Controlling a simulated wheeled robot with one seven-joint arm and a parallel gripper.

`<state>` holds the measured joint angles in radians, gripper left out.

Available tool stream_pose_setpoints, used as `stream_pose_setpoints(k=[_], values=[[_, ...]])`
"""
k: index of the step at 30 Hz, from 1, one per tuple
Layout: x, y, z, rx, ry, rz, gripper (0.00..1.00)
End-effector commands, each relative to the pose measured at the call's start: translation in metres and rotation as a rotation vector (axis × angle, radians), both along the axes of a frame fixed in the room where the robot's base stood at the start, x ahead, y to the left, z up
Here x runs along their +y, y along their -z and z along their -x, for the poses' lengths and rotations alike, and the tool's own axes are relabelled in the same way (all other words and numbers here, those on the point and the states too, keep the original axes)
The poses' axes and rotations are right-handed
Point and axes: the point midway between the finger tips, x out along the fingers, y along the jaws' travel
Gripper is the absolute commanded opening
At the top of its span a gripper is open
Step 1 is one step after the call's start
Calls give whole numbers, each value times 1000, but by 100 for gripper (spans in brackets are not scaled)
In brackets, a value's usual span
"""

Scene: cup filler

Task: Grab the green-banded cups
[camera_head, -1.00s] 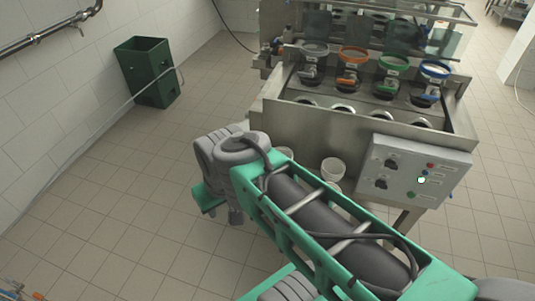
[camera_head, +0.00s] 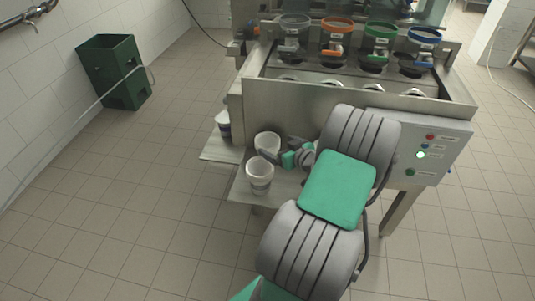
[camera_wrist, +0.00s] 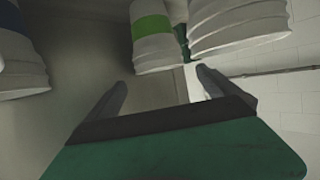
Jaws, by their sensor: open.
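A white cup with a green band (camera_wrist: 152,28) shows at the top of the wrist view, ahead of the gap between my fingers. My gripper (camera_wrist: 162,88) is open, with nothing between its fingers. A second white cup (camera_wrist: 240,25) is close to the right, its band not visible. A cup with a dark blue band (camera_wrist: 20,62) is at the left edge. In the head view, two white cups stand on a low shelf beside my gripper, one behind (camera_head: 267,142) and one in front (camera_head: 260,174). Their band colours cannot be told there.
The metal shelf (camera_head: 240,192) juts from the filling machine (camera_head: 300,112). Another cup (camera_head: 223,122) stands farther left. The control box (camera_head: 432,150) is right of my arm. A green bin (camera_head: 113,70) stands by the left wall. Floor at the left is clear.

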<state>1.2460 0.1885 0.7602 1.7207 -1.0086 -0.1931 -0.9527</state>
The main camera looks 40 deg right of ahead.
Motion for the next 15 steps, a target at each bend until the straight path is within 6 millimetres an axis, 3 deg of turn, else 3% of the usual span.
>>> stream_pose_setpoints(k=[9, 15], values=[[-7, 23, -47, 4, -6, -1, 100], [-8, 29, -56, 8, -3, -3, 100]])
